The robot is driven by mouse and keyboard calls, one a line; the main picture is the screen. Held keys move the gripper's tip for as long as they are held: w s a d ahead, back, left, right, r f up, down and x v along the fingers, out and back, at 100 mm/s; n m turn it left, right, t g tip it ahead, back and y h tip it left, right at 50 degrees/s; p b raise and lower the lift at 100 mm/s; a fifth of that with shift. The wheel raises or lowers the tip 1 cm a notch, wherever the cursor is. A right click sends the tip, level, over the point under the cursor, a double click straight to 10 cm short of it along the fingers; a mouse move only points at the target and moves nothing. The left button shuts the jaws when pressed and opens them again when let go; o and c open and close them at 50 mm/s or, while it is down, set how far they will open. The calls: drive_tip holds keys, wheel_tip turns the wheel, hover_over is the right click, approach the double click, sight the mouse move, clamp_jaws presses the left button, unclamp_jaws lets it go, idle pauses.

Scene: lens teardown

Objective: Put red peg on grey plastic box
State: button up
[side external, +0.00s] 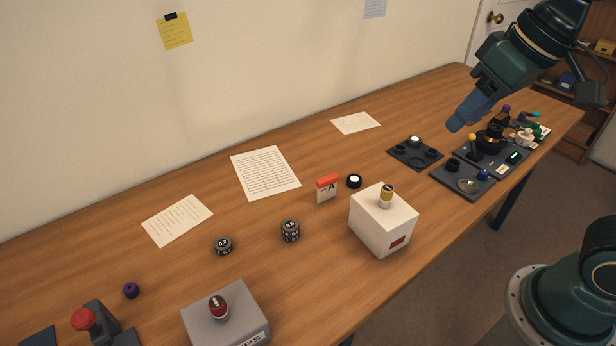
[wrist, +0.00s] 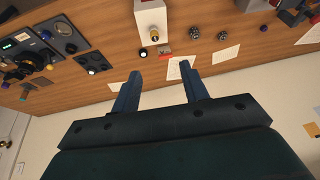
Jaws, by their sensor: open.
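The red peg (side external: 218,308), with a pale band, stands upright on top of the grey plastic box (side external: 240,322) at the front left of the table in the side external view. The box's lower part is cut off by the frame edge. A grey box (wrist: 250,5) also shows at the top edge of the wrist view. My gripper (side external: 458,123) is high over the right part of the table, far from the peg and box. In the wrist view my gripper (wrist: 160,70) has its two blue fingers apart with nothing between them.
A white box (side external: 383,222) with a yellow peg (side external: 386,196) on top stands mid-table. Two dark numbered cylinders (side external: 290,231) (side external: 223,246) lie between the boxes. A red-knobbed device (side external: 84,319) is at far left. Dark trays with parts (side external: 462,180) fill the right end.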

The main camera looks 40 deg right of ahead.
drive_tip(key=s+d+f+t, duration=0.1)
drive_tip(key=s+d+f, duration=0.2)
drive_tip(key=s, duration=0.3)
drive_tip(key=shift+s+d+h, duration=0.3)
drive_tip(key=shift+d+h, duration=0.1)
drive_tip(key=shift+d, duration=0.2)
drive_tip(key=shift+f, duration=0.1)
idle(0.6)
